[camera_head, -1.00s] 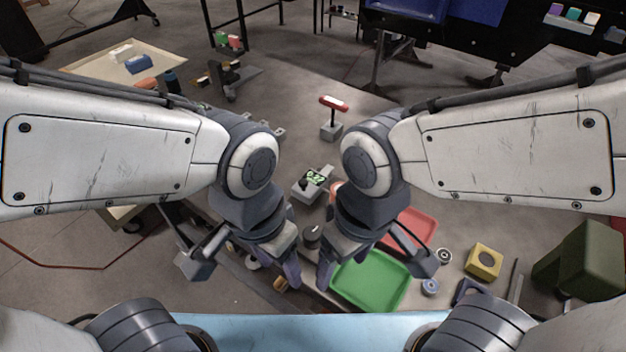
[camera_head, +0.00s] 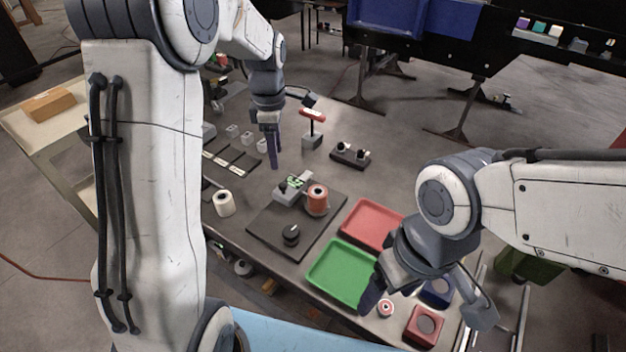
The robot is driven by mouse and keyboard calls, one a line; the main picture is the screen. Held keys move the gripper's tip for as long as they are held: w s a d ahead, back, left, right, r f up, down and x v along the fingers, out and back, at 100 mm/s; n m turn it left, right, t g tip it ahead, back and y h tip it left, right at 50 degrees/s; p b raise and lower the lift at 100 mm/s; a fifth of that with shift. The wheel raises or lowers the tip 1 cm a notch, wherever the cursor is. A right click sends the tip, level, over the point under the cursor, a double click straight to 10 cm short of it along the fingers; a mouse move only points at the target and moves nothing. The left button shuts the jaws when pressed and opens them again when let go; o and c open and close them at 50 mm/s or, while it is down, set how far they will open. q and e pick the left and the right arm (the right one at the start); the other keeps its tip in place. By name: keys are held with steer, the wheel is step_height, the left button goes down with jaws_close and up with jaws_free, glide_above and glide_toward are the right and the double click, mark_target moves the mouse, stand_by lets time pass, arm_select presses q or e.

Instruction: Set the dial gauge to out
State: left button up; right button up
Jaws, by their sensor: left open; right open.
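A black round dial (camera_head: 290,234) with a light pointer mark sits on the front part of a dark square board (camera_head: 262,232). On the same board are a grey device with a green-lit display (camera_head: 293,184) and an orange-red cylinder (camera_head: 317,199). I cannot read the display or any label by the dial. My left gripper (camera_head: 274,163) is open and empty, pointing down behind the board, apart from the dial. My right gripper (camera_head: 376,296) is open over the right edge of the green tray, to the right of the dial. Its fingers are partly hidden by its own body.
A green tray (camera_head: 335,273) and a red tray (camera_head: 368,222) lie right of the board. A red-handled post (camera_head: 312,128) and a dark block with knobs (camera_head: 350,155) stand behind. A white roll (camera_head: 224,203) is at left. A red block (camera_head: 425,326) is at front right.

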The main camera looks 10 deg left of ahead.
mark_target(282, 186)
arm_select(q)
steer(key=shift+n, duration=0.4)
steer(key=f, duration=0.3)
steer(key=f+p, duration=0.1)
steer(key=f, duration=0.2)
steer(key=w+f+p, duration=0.1)
steer(key=f, duration=0.3)
steer(key=shift+d, duration=0.25)
steer(key=shift+f, duration=0.4)
jaws_close()
steer(key=shift+s, duration=0.15)
